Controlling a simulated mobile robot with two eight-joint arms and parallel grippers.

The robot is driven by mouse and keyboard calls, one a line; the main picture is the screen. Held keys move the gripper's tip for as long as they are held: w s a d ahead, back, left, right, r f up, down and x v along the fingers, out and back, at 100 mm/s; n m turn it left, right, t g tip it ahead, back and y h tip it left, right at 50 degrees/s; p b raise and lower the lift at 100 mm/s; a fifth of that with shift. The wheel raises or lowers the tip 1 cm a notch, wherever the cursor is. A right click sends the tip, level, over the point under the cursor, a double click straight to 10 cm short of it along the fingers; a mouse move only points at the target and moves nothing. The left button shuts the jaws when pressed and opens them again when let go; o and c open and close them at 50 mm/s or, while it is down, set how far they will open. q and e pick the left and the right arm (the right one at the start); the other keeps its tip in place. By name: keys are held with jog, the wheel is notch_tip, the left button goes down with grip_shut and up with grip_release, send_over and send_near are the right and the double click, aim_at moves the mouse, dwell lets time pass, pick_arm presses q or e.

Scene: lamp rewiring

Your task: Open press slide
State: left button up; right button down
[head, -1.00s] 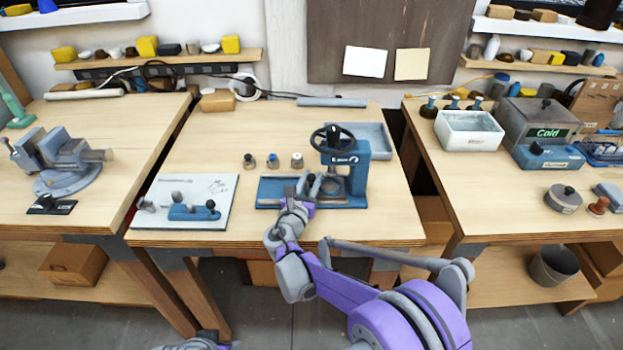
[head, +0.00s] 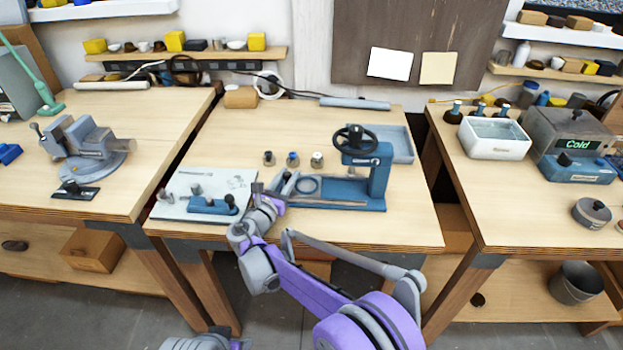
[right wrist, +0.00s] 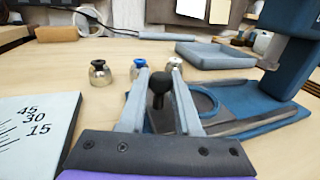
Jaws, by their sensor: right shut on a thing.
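The blue press (head: 380,178) with its black handwheel (head: 355,139) stands upright on the middle bench. Its slide, with a round ring seat (head: 307,185), lies out to the left of the press column, along the blue base. The ring also shows in the right wrist view (right wrist: 206,101). My right gripper (head: 270,193) is at the slide's left end. In the right wrist view my right gripper (right wrist: 159,80) is shut on the slide's black knob (right wrist: 159,88), one finger on each side. The knob is hidden in the head view.
Three small fittings (head: 292,159) stand behind the slide. A white board (head: 238,181) with a blue fixture (head: 212,206) lies just left of my right gripper. A grey-blue tray (head: 398,145) is behind the press.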

jog(key=shift+a, duration=0.6)
jog(key=c, duration=0.6)
grip_release()
jog(key=shift+s, duration=0.1)
